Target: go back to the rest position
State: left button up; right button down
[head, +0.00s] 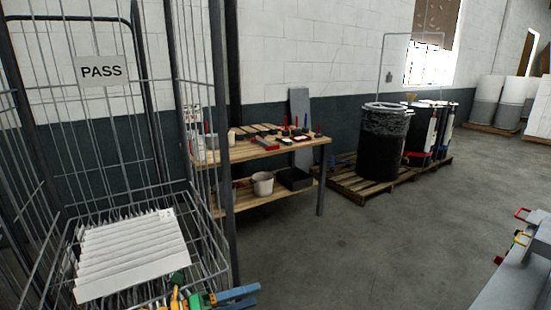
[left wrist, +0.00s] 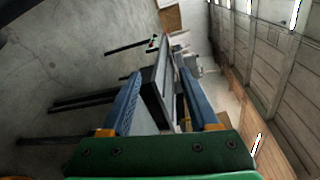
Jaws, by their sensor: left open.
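My left gripper (head: 240,296) is at the bottom of the head view, with a green body and blue fingers. It is beside the front right corner of the wire cage (head: 215,250). In the left wrist view its two blue fingers (left wrist: 158,80) stand apart. A dark long edge shows between them in the background, and I see nothing gripped. White flat boxed filters (head: 130,253) stand in a row in the cage's basket, left of the gripper. My right gripper does not show.
A PASS sign (head: 103,70) hangs on the cage. A wooden shelf (head: 270,150) with small parts stands behind it. Black bins (head: 383,145) stand on a pallet (head: 365,185). A grey surface (head: 515,285) is at the lower right. The floor between (head: 360,255) is clear.

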pick_arm(q)
jog(key=s+a+f+n+t+y, duration=0.1)
jog(key=s+a+f+n+y, duration=0.25)
jog(key=f+n, duration=0.4)
jog(key=s+a+f+n+t+y, duration=0.2)
jog(key=a+f+n+y, duration=0.15)
jog(key=f+n, duration=0.4)
jog(key=s+a+f+n+t+y, duration=0.1)
jog(key=s+a+f+n+y, duration=0.25)
jog(key=f, duration=0.65)
jog(key=s+f+n+g+y, duration=0.1)
jog(key=s+f+n+g, duration=0.2)
jog(key=s, duration=0.8)
jog(key=s+a+f+n+g+y, duration=0.1)
jog(key=s+f+n+g+y, duration=0.1)
jog(key=s+f+n+g, duration=0.2)
jog(key=s+a+f+n+g+y, duration=0.1)
jog(key=s+f+n+g, duration=0.2)
jog(key=s, duration=1.4)
notch_tip(320, 180, down, 5)
jog(key=shift+s+f+n+g, duration=0.15)
jog(key=shift+s+n+g, duration=0.2)
jog(key=shift+n, duration=0.7)
jog(key=shift+d, duration=0.1)
